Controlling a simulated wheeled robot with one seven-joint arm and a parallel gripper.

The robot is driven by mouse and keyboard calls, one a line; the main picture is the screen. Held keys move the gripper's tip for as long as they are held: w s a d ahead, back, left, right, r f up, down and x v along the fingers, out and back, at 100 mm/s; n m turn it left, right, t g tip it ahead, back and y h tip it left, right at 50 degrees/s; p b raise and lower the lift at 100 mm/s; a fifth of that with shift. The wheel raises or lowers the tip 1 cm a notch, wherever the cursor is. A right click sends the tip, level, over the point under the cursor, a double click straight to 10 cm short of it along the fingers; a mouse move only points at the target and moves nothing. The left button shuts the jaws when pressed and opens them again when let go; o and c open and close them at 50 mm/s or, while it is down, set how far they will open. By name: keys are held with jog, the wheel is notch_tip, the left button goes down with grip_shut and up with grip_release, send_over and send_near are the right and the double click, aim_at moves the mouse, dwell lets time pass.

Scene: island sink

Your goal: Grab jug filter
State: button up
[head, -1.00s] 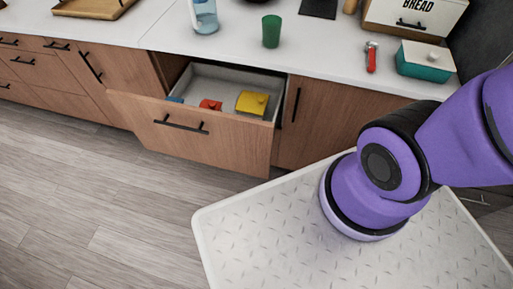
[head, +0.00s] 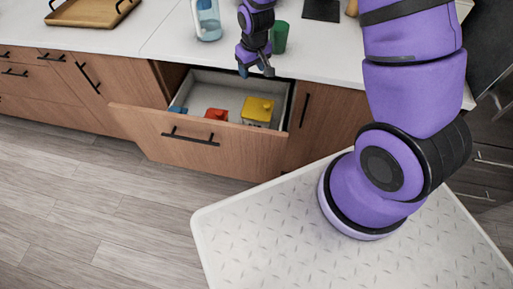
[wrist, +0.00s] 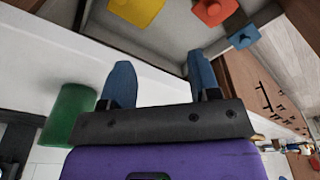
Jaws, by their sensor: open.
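An open drawer (head: 195,152) under the counter holds a yellow block-like piece (head: 257,110), a red one (head: 216,114) and a blue one (head: 178,109). I cannot tell which is the jug filter. In the wrist view the yellow piece (wrist: 137,10), red piece (wrist: 213,10) and blue piece (wrist: 243,37) lie beyond my fingers. My gripper (head: 256,72) is above the drawer's back edge, open and empty. Its two blue fingers are spread in the wrist view (wrist: 161,72), apart from all the pieces. A clear jug (head: 207,20) with blue contents stands on the counter.
A green cup (head: 279,37) stands on the counter close to my gripper; it also shows in the wrist view (wrist: 70,115). A wooden tray (head: 88,12) is at the far left. The drawer's front panel and side walls stand around the pieces.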

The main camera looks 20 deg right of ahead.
jog(key=shift+n+g, duration=0.6)
jog(key=shift+g, duration=0.2)
jog(key=s+f, duration=0.2)
jog(key=f, duration=0.6)
jog(key=s+a+f, duration=0.1)
jog(key=s+f, duration=0.1)
jog(key=f, duration=0.6)
jog(key=s+f, duration=0.2)
jog(key=f, duration=0.7)
jog(key=shift+a, duration=0.15)
jog(key=shift+s+f, duration=0.1)
jog(key=shift+f, duration=5.1)
jog(key=c, duration=1)
jog(key=shift+c, duration=0.2)
